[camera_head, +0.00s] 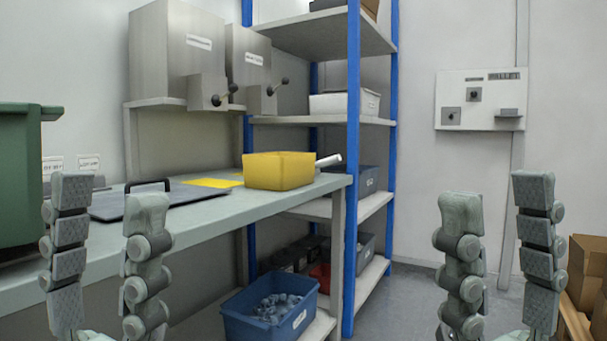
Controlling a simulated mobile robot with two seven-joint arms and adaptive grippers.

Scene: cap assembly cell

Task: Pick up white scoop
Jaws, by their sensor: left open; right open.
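A white handle, seemingly the white scoop's (329,160), sticks out over the right rim of a yellow bin (277,172); the rest of it is hidden by the bin. The bin stands at the far right end of the grey-green bench. My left gripper (107,198) is open and empty in the left foreground, its fingers up in front of the bench. My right gripper (497,190) is open and empty in the right foreground, in front of the wall. Both are apart from the bin and the handle.
The bench (215,206) also carries a dark tray (160,200) with a black handle and a yellow mat (214,183). A green bin (22,180) stands left. A blue-post shelf (353,150) is behind. A blue bin (270,315) of grey parts is low down. Cardboard boxes (588,270) are right.

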